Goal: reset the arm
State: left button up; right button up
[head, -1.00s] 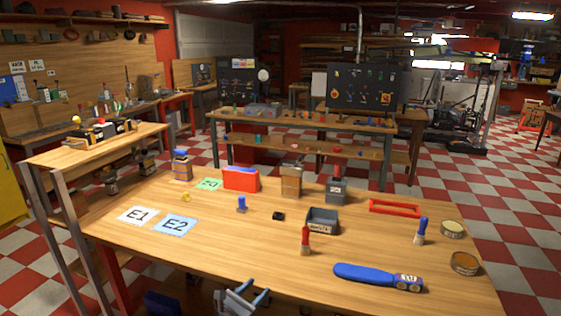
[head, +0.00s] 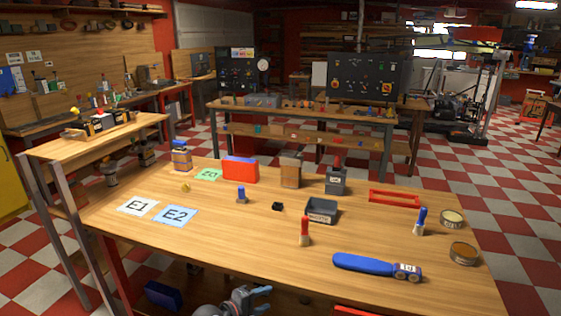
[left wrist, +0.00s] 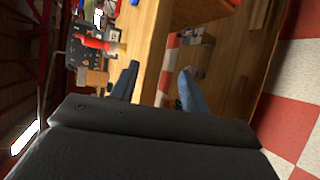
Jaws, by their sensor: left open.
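My left gripper (head: 262,298) is at the bottom of the head view, in front of the workbench's near edge and low. Its blue-tipped fingers are apart with nothing between them. In the left wrist view the two fingers (left wrist: 157,88) also stand apart and empty, with the wooden bench (left wrist: 146,50) beyond them. My right gripper is not seen in either view.
The workbench (head: 130,235) holds E1 (head: 138,206) and E2 (head: 175,215) cards, a red-and-blue box (head: 240,169), a dark bin (head: 321,211), a red-handled brush (head: 304,231), a blue-handled tool (head: 365,264) and round tins (head: 463,253). The front left of its top is clear.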

pick_arm(q)
jog(key=s+a+f+m+g+y, duration=0.2)
jog(key=s+a+f+m+y, duration=0.15)
jog(key=s, duration=0.35)
jog(key=s+a+f+m+g+y, duration=0.25)
jog(key=s+a+f+m, duration=0.2)
jog(key=s, duration=0.35)
jog(key=s+a+f+m+g+y, duration=0.1)
jog(key=s+a+f+m+y, duration=0.3)
jog(key=s, duration=0.3)
jog(key=s+d+f+g, duration=0.1)
jog(key=s+f, duration=0.2)
jog(key=s, duration=0.5)
jog(key=s+f+g, duration=0.1)
jog(key=s+f, duration=0.1)
jog(key=s, duration=0.6)
jog(key=shift+d+f+m+g, duration=0.3)
jog(key=shift+d+f+g, duration=0.05)
jog(key=shift+f, duration=0.05)
jog(key=shift+s, duration=0.1)
